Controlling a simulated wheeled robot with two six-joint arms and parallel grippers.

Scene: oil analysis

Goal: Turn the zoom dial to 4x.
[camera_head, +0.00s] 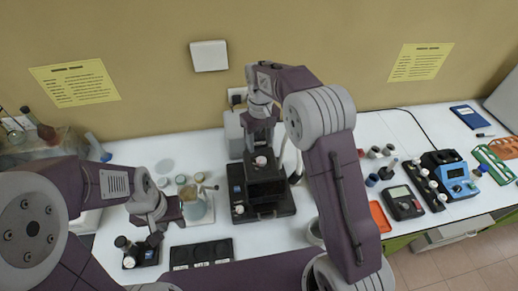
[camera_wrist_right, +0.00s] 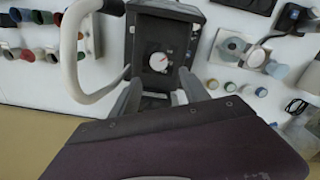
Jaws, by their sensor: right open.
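The zoom dial (camera_wrist_right: 158,61) is a round white knob with a small red mark, on the dark face of a black instrument (camera_wrist_right: 146,82). In the head view the instrument's black base (camera_head: 281,205) stands at the middle of the table, and a pale knob (camera_head: 261,161) shows on it. My right gripper (camera_wrist_right: 162,92) is open, its two fingers apart on either side of the instrument's dark face, close to the dial. Nothing is between them that I can see as held. The dial's scale is too small to read. My left gripper (camera_head: 153,229) is at the left; its fingers are unclear.
A pale jar (camera_head: 194,207) and small capped containers stand near my left gripper. A black tray (camera_head: 202,254) lies in front. A meter (camera_head: 403,203), orange tray (camera_head: 379,216) and blue device (camera_head: 456,179) are at the right. A curved light-grey tube (camera_wrist_right: 72,60) runs beside the instrument.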

